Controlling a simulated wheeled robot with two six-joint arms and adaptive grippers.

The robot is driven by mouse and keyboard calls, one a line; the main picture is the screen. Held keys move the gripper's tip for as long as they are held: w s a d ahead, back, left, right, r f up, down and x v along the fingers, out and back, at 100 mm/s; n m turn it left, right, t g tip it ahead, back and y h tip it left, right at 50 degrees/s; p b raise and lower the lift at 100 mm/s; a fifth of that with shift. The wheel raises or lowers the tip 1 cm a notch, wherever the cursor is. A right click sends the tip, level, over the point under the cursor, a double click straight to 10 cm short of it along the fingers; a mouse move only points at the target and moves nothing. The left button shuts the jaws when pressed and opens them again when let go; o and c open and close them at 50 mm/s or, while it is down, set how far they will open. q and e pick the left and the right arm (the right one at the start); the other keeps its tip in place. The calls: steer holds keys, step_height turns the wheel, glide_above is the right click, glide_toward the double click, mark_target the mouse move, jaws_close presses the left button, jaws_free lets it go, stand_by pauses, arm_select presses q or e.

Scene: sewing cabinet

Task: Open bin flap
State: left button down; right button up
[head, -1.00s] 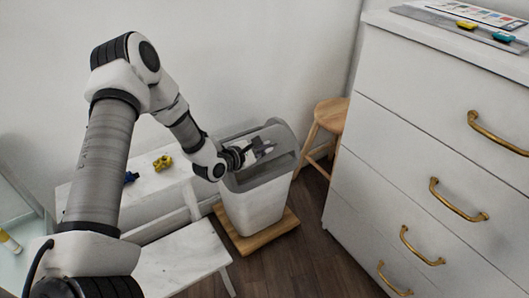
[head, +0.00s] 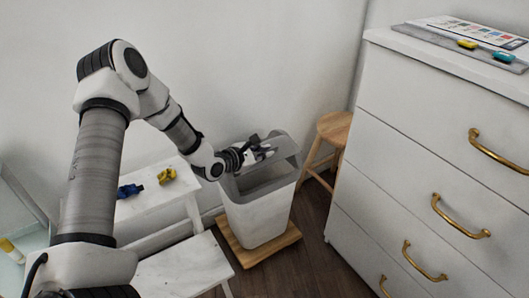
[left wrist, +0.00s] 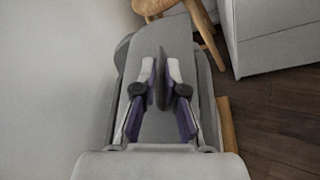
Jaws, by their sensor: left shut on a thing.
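The bin (head: 258,222) is a white tapered body with a grey top, standing on a wooden base on the floor. Its grey flap (left wrist: 180,35) fills much of the left wrist view and carries a thin upright fin. My left gripper (left wrist: 162,88) is shut on that fin, one finger on each side. In the head view my left gripper (head: 264,152) is over the bin top, and the flap looks tilted with a gap at its near side. The gripper hides part of the flap. My right gripper is not in view.
A white drawer cabinet (head: 400,150) with brass handles stands to the right. A wooden stool (head: 333,130) is behind the bin. A white step bench (head: 185,268) is at left, with yellow (head: 166,175) and blue (head: 130,190) items on its upper level.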

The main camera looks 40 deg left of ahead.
arm_select(q)
steer(key=shift+r, duration=0.15)
stand_by(0.7)
steer(key=c, duration=1.3)
jaws_free()
steer(key=shift+c, duration=0.2)
steer(key=shift+s+a+r+p, duration=0.3)
steer(key=shift+s+r+p, duration=0.2)
steer(key=shift+s+p, duration=0.3)
steer(key=p+v, duration=0.6)
steer(key=v, duration=0.1)
steer(key=shift+w+a+r+p, duration=0.15)
steer(key=shift+a+p, duration=0.25)
